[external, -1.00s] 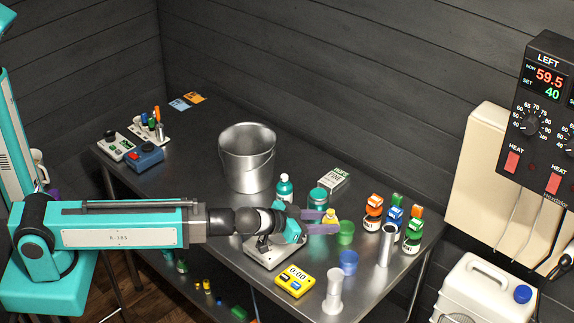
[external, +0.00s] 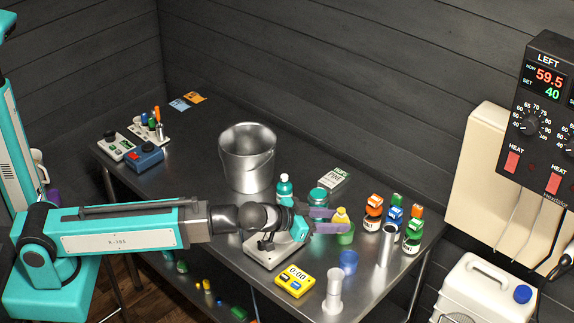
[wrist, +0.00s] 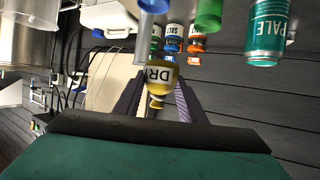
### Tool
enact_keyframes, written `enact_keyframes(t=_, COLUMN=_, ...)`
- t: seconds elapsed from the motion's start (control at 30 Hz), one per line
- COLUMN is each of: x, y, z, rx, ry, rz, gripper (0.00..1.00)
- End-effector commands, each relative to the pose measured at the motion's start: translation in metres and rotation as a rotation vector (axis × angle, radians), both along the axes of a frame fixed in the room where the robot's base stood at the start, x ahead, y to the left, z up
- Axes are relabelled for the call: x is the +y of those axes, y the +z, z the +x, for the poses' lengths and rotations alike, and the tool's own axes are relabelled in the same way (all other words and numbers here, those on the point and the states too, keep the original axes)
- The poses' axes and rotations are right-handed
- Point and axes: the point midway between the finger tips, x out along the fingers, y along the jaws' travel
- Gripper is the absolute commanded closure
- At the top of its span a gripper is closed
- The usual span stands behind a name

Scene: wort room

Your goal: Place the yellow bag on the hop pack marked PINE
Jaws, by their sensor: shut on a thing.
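The yellow bag (external: 341,215), with a white label, is between the purple fingers of my gripper (external: 337,221). The wrist view shows the bag (wrist: 163,76) with dark letters on its label, held between both fingers. My gripper is shut on it. The hop pack marked PINE (external: 334,180) is a white and green pack lying on the table behind the gripper, beyond the teal can. Nothing is seen on top of it. The pack is not made out in the wrist view.
A teal can (external: 318,195) marked PALE (wrist: 268,35) stands between gripper and pack. A teal bottle (external: 284,187) and steel bucket (external: 247,165) are to the left. Green (external: 346,234) and blue cups (external: 349,261) stand near the gripper. Several coloured bottles (external: 374,205) stand right.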

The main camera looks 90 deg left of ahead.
Motion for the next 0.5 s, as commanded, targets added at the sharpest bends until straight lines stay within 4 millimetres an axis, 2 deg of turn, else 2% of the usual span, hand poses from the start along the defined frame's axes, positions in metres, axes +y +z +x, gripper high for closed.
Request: enact_keyframes(t=0.5, x=-0.070, y=0.060, z=0.003, rx=-0.002, ry=-0.113, rz=-0.001, gripper=0.86)
